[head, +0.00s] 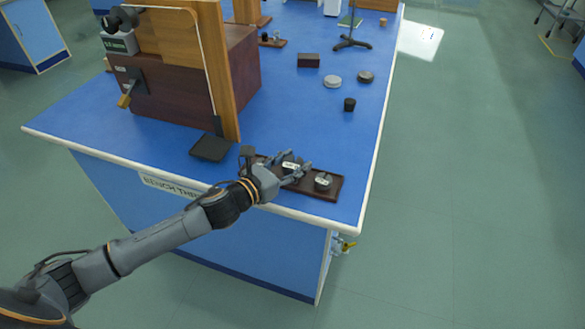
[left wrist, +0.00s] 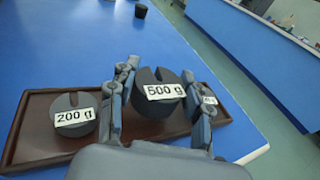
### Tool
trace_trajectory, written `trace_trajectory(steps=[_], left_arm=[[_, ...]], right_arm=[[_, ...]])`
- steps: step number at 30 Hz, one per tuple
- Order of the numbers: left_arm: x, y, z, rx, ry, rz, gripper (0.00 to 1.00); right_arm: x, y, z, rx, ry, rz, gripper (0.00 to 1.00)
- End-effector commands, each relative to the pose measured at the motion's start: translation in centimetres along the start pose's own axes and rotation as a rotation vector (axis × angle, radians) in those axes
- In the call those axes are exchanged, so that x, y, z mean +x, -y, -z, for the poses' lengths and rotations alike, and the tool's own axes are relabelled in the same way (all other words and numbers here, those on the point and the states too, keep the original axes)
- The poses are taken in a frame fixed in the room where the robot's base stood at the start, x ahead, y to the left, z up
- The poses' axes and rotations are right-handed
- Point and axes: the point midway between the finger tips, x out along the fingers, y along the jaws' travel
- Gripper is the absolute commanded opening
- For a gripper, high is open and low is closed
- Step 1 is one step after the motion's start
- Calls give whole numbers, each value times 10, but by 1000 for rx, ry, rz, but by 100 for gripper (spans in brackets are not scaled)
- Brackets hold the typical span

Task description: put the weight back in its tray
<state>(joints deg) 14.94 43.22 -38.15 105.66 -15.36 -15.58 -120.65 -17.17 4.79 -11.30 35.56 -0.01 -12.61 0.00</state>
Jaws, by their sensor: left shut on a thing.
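My left gripper (head: 297,173) is shut on a dark slotted weight labelled 500 g (left wrist: 160,100), with one finger on each side of it. The left gripper also shows in the left wrist view (left wrist: 160,110). The held weight is over the dark brown tray (head: 333,196); whether it touches the tray floor I cannot tell. The tray also shows in the left wrist view (left wrist: 35,110). A weight labelled 200 g (left wrist: 74,118) sits in the tray's left part there. Another dark weight (head: 322,182) sits at the tray's right end, mostly hidden by a finger in the wrist view. My right gripper is not in view.
The tray lies near the blue bench's (head: 310,135) front right corner. A dark pad (head: 211,147) and a large wooden cabinet (head: 185,75) stand to its left. Farther back are a black cup (head: 349,104), round tins (head: 332,81), a small brown box (head: 308,60) and a stand (head: 351,41).

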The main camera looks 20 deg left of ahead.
Motion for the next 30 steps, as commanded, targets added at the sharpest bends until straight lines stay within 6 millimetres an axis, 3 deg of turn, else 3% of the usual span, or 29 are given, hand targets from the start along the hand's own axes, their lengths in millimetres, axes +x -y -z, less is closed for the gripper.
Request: trace_trajectory(steps=[3, 14, 15, 18, 30], left_arm=[[2, 0, 15, -2, 2, 0, 0], [3, 0, 19, 2, 3, 0, 0], [2, 0, 21, 1, -1, -1, 53], [2, 0, 20, 1, -1, -1, 71], [-1, 0, 18, -1, -2, 0, 71]], right_arm=[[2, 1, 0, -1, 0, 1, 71], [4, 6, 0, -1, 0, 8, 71], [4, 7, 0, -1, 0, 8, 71], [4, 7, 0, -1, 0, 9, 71], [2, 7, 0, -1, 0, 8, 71]])
